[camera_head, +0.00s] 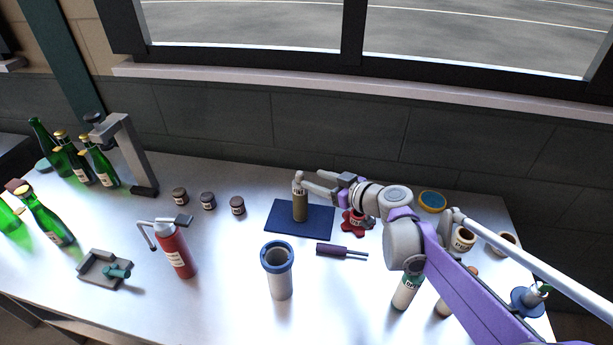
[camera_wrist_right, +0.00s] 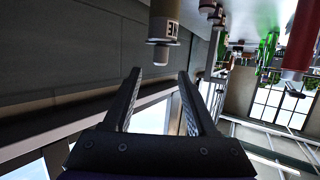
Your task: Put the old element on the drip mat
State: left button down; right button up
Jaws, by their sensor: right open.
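The old element (camera_head: 300,206), an olive-brown cylinder with a pale top, stands upright on the dark blue drip mat (camera_head: 283,228) in the head view. My right gripper (camera_head: 310,184) is open near the element's top, reaching in from the right. In the right wrist view, which looks upside down, the element (camera_wrist_right: 164,22) with its small end cap shows beyond the spread fingertips (camera_wrist_right: 160,78). Nothing is between the fingers there. My left gripper is not in view.
A white, blue-rimmed cylinder (camera_head: 279,278) stands in front of the mat, with a dark two-pronged tool (camera_head: 338,251) beside it. A red canister (camera_head: 174,252), green bottles (camera_head: 103,167) and small dark jars (camera_head: 208,201) stand left. Bare table lies between.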

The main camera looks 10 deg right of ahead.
jog(key=v, duration=0.7)
jog(key=s+a+f+m+g+h, duration=0.1)
jog(key=s+f+g, duration=0.1)
jog(key=s+f, duration=0.2)
jog(key=s+a+f+m+g+h, duration=0.2)
jog(key=s+f, duration=0.2)
jog(key=s, duration=0.6)
jog(key=s+a+f+m+g+h, duration=0.1)
jog(key=s+f+g+h, duration=0.1)
jog(key=s+f, duration=0.3)
jog(key=shift+s+a+m, duration=0.25)
jog(key=shift+s+m, duration=0.05)
jog(key=shift+s, duration=0.75)
jog(key=s+d+h, duration=0.1)
jog(key=s+d+f+m+h, duration=0.1)
jog(key=s, duration=0.1)
jog(key=s+d+f, duration=0.1)
jog(key=shift+s+f+m+g+h, duration=0.15)
jog(key=shift+f+m+g+h, duration=0.05)
jog(key=shift+m+g+h, duration=0.2)
jog(key=shift+d, duration=0.1)
jog(key=shift+s, duration=0.1)
